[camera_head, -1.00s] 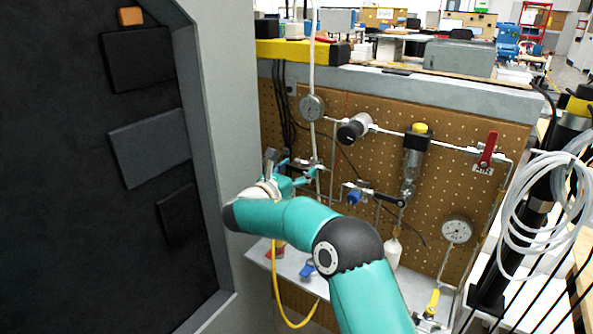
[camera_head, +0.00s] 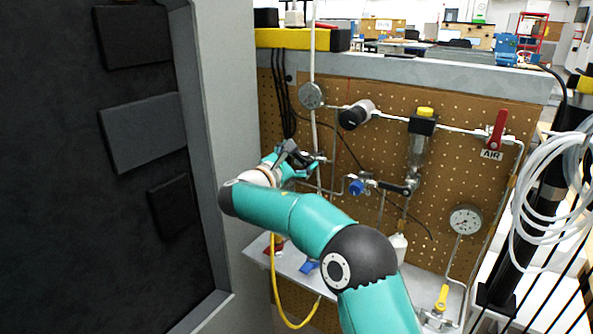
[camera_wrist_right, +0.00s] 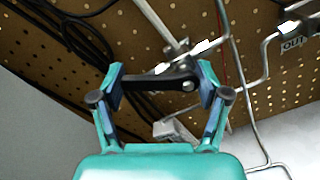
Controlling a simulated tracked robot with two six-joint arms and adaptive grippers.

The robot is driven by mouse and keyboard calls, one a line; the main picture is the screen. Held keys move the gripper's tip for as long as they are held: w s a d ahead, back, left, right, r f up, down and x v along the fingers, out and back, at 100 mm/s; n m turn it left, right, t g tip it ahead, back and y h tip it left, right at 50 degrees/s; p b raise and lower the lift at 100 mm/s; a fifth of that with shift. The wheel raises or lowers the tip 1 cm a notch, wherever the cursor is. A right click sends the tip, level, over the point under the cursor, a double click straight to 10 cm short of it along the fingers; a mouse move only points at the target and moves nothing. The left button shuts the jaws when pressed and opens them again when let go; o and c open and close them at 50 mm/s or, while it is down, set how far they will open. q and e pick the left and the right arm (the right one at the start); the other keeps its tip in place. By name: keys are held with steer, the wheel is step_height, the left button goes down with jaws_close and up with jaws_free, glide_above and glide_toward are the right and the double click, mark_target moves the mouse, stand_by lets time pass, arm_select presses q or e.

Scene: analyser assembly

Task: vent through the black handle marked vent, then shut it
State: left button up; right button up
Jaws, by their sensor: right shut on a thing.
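In the right wrist view a black lever handle (camera_wrist_right: 150,84) lies crosswise between the fingertips of my right gripper (camera_wrist_right: 162,83), which is shut on it. Its pivot is at the right end, by a metal pipe fitting. In the head view my right gripper (camera_head: 308,163) is at the pegboard's left part, and the arm partly hides the handle. Another black handle (camera_head: 394,188) is to the right, beside a blue knob (camera_head: 357,187). My left gripper is not in view.
The pegboard (camera_head: 330,235) carries pipes, an upper gauge (camera_head: 311,95), a lower gauge (camera_head: 465,219) and a red handle (camera_head: 496,130) marked AIR. A dark cabinet (camera_head: 90,230) bounds the left. Coiled white tubing (camera_head: 535,200) hangs at the right.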

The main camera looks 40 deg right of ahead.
steer(key=m+b, duration=0.2)
steer(key=s+m+b, duration=0.1)
steer(key=m+b, duration=0.2)
steer(key=shift+d+r+m, duration=0.1)
steer(key=shift+d+m, duration=0.1)
steer(key=shift+m, duration=0.1)
steer(key=m+b, duration=0.2)
steer(key=m, duration=0.1)
steer(key=shift+s+d+r+b, duration=0.15)
steer(key=shift+s+b, duration=0.1)
steer(key=shift+b, duration=0.15)
steer(key=shift+s+d+m+b, duration=0.1)
steer(key=shift+s+m+b, duration=0.05)
steer(key=shift+m+b, duration=0.55)
steer(key=shift+s+d+m+b, duration=0.15)
steer(key=shift+m+b, duration=0.2)
steer(key=shift+m, duration=0.55)
steer(key=shift+a, duration=0.1)
steer(key=o, duration=1.2)
steer(key=shift+r, duration=0.1)
steer(key=shift+c, duration=0.2)
steer(key=shift+r, duration=0.1)
